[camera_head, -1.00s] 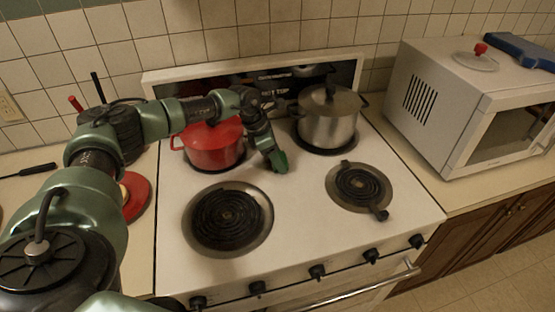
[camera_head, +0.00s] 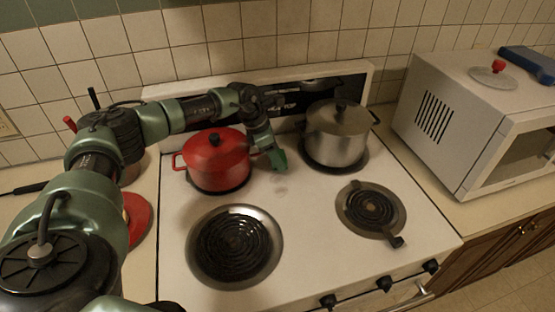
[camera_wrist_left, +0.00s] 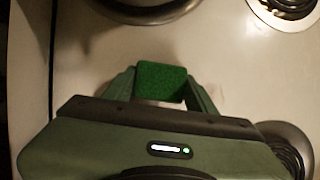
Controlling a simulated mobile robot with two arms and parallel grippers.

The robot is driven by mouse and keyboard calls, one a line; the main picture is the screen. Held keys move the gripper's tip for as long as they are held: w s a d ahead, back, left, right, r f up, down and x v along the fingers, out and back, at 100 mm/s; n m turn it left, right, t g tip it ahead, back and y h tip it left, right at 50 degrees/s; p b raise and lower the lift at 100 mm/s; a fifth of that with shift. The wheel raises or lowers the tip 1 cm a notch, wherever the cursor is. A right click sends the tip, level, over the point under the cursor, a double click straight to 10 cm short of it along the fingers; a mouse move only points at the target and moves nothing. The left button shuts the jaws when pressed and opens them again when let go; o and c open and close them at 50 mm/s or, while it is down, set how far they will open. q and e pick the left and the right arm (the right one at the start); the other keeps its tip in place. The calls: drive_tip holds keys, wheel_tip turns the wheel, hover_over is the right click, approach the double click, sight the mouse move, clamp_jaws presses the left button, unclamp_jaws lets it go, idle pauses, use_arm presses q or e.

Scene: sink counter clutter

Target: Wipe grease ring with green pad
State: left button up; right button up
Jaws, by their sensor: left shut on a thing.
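My left gripper (camera_head: 274,158) is over the white stove top, between the red pot and the steel pot. In the left wrist view the gripper (camera_wrist_left: 161,92) is shut on a green pad (camera_wrist_left: 161,80), held between its two fingers. A faint brownish mark (camera_head: 280,190), probably the grease ring, shows on the stove top just in front of the gripper. I cannot tell whether the pad touches the stove surface. My right gripper is not in view.
A red lidded pot (camera_head: 215,162) stands left of the gripper, close to my arm. A steel pot (camera_head: 337,138) stands on the back right burner. Two bare coil burners (camera_head: 235,247) (camera_head: 371,208) are in front. A white microwave (camera_head: 475,125) stands right.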

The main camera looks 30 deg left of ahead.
use_arm(q)
drive_tip(key=r, duration=0.1)
drive_tip(key=r+p, duration=0.1)
drive_tip(key=r, duration=0.1)
drive_tip(key=shift+s+d+r, duration=0.2)
drive_tip(key=shift+s+d, duration=0.05)
drive_tip(key=shift+d, duration=0.05)
drive_tip(key=shift+w+a+r+p, duration=0.1)
drive_tip(key=shift+r+p, duration=0.35)
drive_tip(key=shift+p, duration=0.05)
drive_tip(key=shift+w+a+r+p, duration=0.1)
drive_tip(key=shift+r+p, duration=0.35)
drive_tip(key=shift+s+d+r, duration=0.15)
drive_tip(key=shift+r, duration=0.25)
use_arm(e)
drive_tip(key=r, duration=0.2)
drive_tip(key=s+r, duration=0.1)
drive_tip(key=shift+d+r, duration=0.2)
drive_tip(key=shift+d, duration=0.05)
use_arm(q)
drive_tip(key=shift+f, duration=0.1)
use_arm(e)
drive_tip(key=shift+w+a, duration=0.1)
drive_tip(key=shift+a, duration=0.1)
